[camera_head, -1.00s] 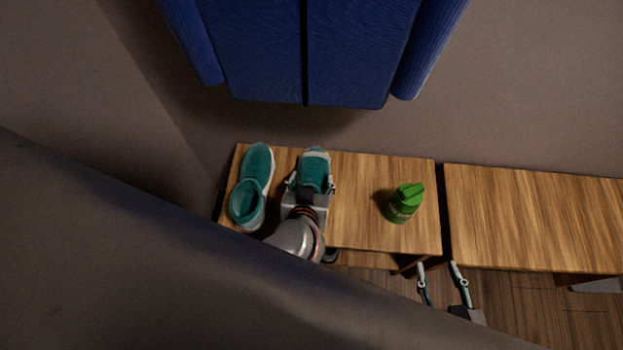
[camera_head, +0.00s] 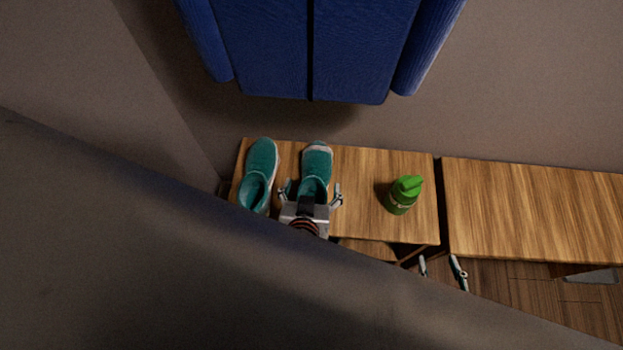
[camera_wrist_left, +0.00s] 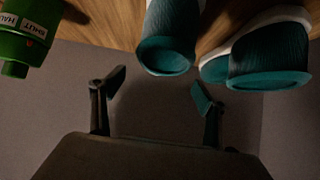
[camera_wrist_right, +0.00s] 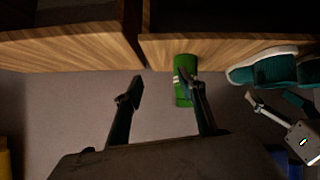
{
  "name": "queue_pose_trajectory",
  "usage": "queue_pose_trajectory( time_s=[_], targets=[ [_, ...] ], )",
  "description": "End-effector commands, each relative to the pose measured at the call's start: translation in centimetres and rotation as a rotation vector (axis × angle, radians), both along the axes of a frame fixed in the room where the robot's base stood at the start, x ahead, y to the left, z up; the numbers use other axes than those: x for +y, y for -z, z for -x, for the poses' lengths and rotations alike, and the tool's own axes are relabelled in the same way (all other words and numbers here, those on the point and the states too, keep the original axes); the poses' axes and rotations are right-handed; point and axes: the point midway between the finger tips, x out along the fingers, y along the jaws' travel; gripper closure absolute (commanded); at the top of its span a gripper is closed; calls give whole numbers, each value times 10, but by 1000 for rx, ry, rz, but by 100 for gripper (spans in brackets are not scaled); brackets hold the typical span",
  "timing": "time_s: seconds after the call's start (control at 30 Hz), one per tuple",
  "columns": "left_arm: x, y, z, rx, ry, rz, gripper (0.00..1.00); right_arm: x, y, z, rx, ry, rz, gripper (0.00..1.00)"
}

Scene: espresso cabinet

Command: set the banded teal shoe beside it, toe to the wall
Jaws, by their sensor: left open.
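Two teal shoes with pale soles stand side by side on the wooden bench (camera_head: 365,190), toes toward the wall. The left shoe (camera_head: 261,160) is at the bench's left end; the right shoe (camera_head: 317,162) stands a small gap from it. I cannot make out a band on either. My left gripper (camera_head: 311,187) is open and empty at the right shoe's heel. In the left wrist view the right shoe's heel (camera_wrist_left: 165,55) is just beyond the spread fingers (camera_wrist_left: 159,84). My right gripper (camera_head: 438,262) is open and empty in front of the bench, low by the gap.
A green bottle (camera_head: 404,194) stands on the bench right of the shoes. A second wooden bench (camera_head: 535,210) is to the right, across a narrow gap. The bench between the right shoe and bottle is clear.

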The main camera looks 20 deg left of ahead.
Motion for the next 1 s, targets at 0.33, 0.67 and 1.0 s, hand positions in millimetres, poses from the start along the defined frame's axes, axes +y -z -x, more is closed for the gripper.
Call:
queue_pose_trajectory(
  time_s=[0.33, 0.67, 1.0],
  targets=[
    [-7, -23, 28, 0, 0, 0, 26, -1, 3, 4, 14, 12, 0, 60],
    [-7, -22, 29, 1, 0, -1, 26, -1, 6, 8, 23, 10, 0, 60],
    [-3, -29, 25, -28, -9, -3, 26, -2, 0, 4, 11, 0, 6, 60]
  ],
)
